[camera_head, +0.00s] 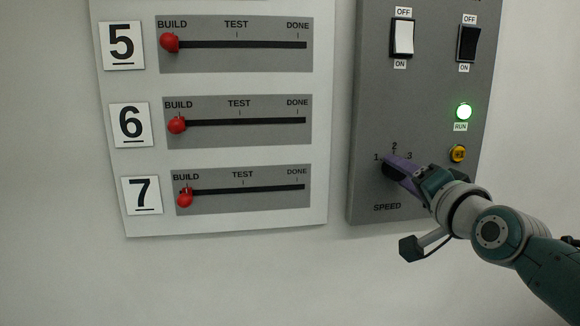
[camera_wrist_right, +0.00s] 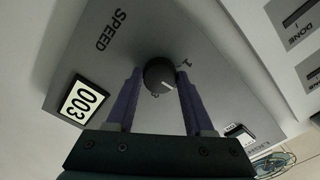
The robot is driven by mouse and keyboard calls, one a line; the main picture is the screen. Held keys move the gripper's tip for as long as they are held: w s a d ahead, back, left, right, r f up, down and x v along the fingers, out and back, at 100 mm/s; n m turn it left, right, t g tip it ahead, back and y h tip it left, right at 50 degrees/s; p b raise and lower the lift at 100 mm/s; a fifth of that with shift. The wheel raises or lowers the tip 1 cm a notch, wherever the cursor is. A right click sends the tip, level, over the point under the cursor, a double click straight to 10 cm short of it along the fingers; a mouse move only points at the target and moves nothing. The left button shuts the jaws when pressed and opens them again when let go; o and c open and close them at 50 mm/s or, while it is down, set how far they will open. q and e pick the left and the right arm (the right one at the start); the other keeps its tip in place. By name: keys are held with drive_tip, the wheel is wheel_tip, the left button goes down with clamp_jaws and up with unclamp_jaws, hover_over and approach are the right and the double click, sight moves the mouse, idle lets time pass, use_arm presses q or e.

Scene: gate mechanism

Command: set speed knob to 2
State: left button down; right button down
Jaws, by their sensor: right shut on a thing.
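The speed knob (camera_head: 388,172) is a dark round knob low on the grey control panel in the head view, under the scale marks 1, 2 and 3. It shows from close up in the right wrist view (camera_wrist_right: 158,73), with a short white mark on its face and the label 1 beside it. My right gripper (camera_head: 396,168) reaches it from the lower right, and its purple fingers, also in the right wrist view (camera_wrist_right: 160,80), close on both sides of the knob. Which number the knob points at I cannot tell. My left gripper is out of view.
Above the knob are two rocker switches, a white one (camera_head: 403,38) and a black one (camera_head: 468,43). A lit green RUN lamp (camera_head: 463,111) and a yellow button (camera_head: 458,153) sit close to my right wrist. A panel with red sliders (camera_head: 177,125) is to the left.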

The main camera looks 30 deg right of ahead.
drive_tip(key=shift+m, duration=0.7)
drive_tip(key=shift+c, duration=1.4)
unclamp_jaws()
drive_tip(key=shift+s, duration=0.1)
drive_tip(key=v, duration=0.9)
drive_tip(key=shift+s+p, duration=0.3)
drive_tip(key=shift+s, duration=0.05)
drive_tip(key=shift+a, duration=0.1)
